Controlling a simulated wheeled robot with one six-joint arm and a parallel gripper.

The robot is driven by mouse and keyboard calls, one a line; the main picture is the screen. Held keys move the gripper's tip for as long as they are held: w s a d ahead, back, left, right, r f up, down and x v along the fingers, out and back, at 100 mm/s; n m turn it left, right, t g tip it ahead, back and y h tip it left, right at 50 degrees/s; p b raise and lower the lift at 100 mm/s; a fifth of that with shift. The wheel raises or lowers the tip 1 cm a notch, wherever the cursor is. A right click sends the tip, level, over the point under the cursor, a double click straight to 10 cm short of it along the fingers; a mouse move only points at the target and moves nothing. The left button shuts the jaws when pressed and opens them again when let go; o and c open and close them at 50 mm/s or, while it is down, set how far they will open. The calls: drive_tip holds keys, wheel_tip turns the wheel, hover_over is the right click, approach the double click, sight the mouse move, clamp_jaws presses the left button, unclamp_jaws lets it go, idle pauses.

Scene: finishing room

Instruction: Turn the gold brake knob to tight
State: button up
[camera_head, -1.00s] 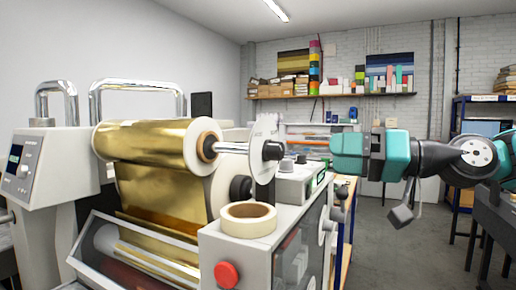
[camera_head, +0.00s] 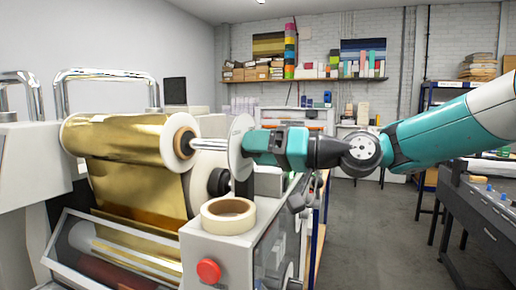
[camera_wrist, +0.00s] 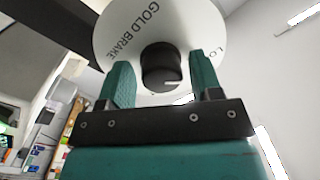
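The gold brake knob (camera_wrist: 161,66) is a dark round knob at the centre of a white dial disc (camera_wrist: 113,32) lettered "GOLD BRAKE". A pale mark shows at its lower right edge. A second word starting "LO" is cut short at the disc's right. The word "tight" is not visible. My gripper (camera_wrist: 160,74) is open, one teal finger on each side of the knob, with small gaps between. In the head view the disc (camera_head: 236,136) stands on edge at the end of the gold foil roll's shaft, my gripper (camera_head: 247,146) hides the knob.
The gold foil roll (camera_head: 125,140) is left of the disc. A tape roll (camera_head: 228,222) lies on the machine's housing below my gripper, above a red button (camera_head: 208,270). A dark workbench (camera_head: 480,215) stands at right. Floor between is clear.

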drive_tip(key=c, duration=0.7)
drive_tip(key=shift+m, duration=0.4)
drive_tip(key=m+p, duration=0.1)
drive_tip(key=m, duration=0.2)
drive_tip(key=shift+r+m+p, duration=0.1)
drive_tip(key=shift+m+p, duration=0.25)
drive_tip(key=shift+m, duration=0.05)
drive_tip(key=m+p, duration=0.2)
drive_tip(key=m, duration=0.2)
drive_tip(key=shift+s+m, duration=0.1)
drive_tip(key=shift+m, duration=0.2)
drive_tip(key=m+p, duration=0.4)
drive_tip(key=m, duration=0.1)
drive_tip(key=shift+r+m+p, duration=0.1)
drive_tip(key=shift+m+p, duration=0.2)
drive_tip(key=shift+m+t+p, duration=0.4)
drive_tip(key=shift+m+p, duration=0.9)
drive_tip(key=shift+m, duration=0.4)
drive_tip(key=shift+f+m, duration=0.2)
drive_tip(key=shift+m, duration=0.1)
